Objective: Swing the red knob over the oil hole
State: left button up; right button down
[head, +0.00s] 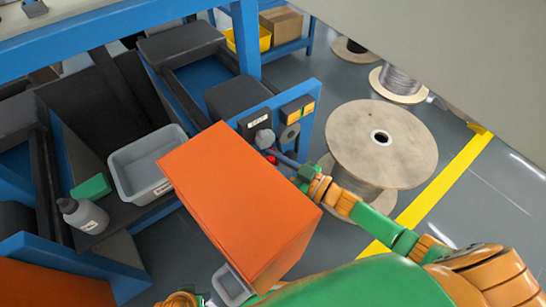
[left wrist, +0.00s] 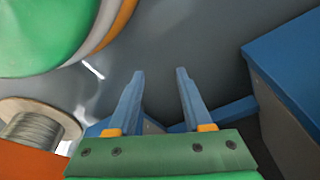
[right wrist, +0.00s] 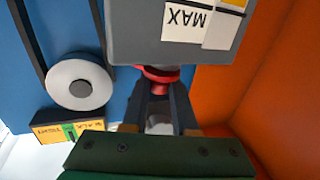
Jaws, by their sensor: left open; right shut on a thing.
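The red knob (right wrist: 157,74) sits just under a grey housing labelled "MAX" (right wrist: 185,30) in the right wrist view. In the head view only a small red spot of the knob (head: 272,158) shows beside the machine. My right gripper (right wrist: 160,95) is shut on the red knob, with its dark fingers on either side of it; the gripper also shows in the head view (head: 278,157). I cannot make out the oil hole. My left gripper (left wrist: 158,75) is open and empty, with its blue fingers apart over grey floor, away from the knob.
An orange box (head: 235,200) stands close to my right gripper, left of it in the head view. A wooden cable reel (head: 380,145) stands to the right. A grey bin (head: 145,165), a green block (head: 90,188) and a bottle (head: 85,215) are at left.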

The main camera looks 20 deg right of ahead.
jog(key=shift+a+r+m+t+h+p, duration=0.3)
jog(key=shift+m+t+h+p, duration=0.25)
jog(key=shift+h, duration=0.25)
jog(key=shift+w+f+m+t+h, duration=0.1)
jog(key=shift+f+m+t+h, duration=0.15)
jog(key=shift+m+h, duration=0.15)
jog(key=c, duration=0.7)
grip_release()
pick_arm(q)
jog(key=shift+s+a+f, duration=0.2)
jog(key=shift+s+f, duration=0.35)
jog(key=shift+s, duration=0.1)
jog(key=shift+s+a+f, duration=0.15)
jog(key=shift+s+f, duration=0.4)
jog(key=shift+s, duration=0.05)
jog(key=shift+s+a+p, duration=0.55)
jog(key=shift+s+p, duration=0.05)
jog(key=shift+p, duration=0.2)
pick_arm(e)
jog(key=v, duration=0.7)
